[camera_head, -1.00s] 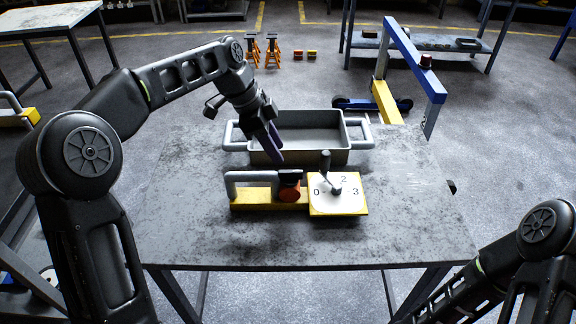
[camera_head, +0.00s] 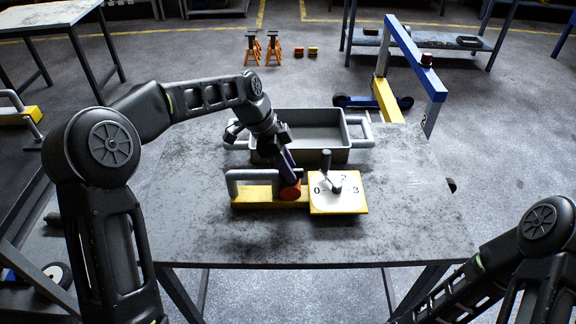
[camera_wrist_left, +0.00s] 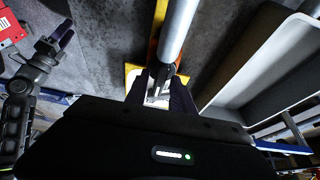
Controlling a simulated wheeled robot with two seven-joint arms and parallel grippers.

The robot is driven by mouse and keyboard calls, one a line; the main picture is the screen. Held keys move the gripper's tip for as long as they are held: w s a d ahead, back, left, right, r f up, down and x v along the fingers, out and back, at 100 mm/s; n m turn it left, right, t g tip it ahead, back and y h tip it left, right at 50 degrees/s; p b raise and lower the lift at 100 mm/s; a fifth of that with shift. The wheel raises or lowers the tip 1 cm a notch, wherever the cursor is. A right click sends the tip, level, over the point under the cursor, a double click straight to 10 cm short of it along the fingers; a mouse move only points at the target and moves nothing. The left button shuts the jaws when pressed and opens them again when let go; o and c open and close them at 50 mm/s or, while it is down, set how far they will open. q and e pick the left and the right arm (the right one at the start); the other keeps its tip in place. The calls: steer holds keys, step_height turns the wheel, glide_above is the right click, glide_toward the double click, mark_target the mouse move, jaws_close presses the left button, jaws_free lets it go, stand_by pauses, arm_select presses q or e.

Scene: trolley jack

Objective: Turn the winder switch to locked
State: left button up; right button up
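A winder unit with a yellow base (camera_head: 258,205) and grey handle (camera_head: 250,174) stands on the table, with a round red-orange knob (camera_head: 291,192) beside a white dial plate (camera_head: 322,204) marked 0, 2 and 3. A small upright lever (camera_head: 326,162) rises from the plate. My left gripper (camera_head: 291,180) points down at the knob and hides its black upper part. In the left wrist view its fingers (camera_wrist_left: 161,92) are apart with a dark part between them; I cannot tell if they touch it. My right gripper (camera_wrist_left: 54,45) shows only there, well away from the unit; its opening is unclear.
A grey tray (camera_head: 347,154) with side handles stands behind the unit. The table's front and right parts (camera_head: 410,220) are clear. A blue and yellow hoist frame (camera_head: 413,62) stands beyond the table, with orange stands (camera_head: 253,50) on the floor.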

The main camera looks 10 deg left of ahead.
arm_select(q)
jaws_close()
stand_by(0.5)
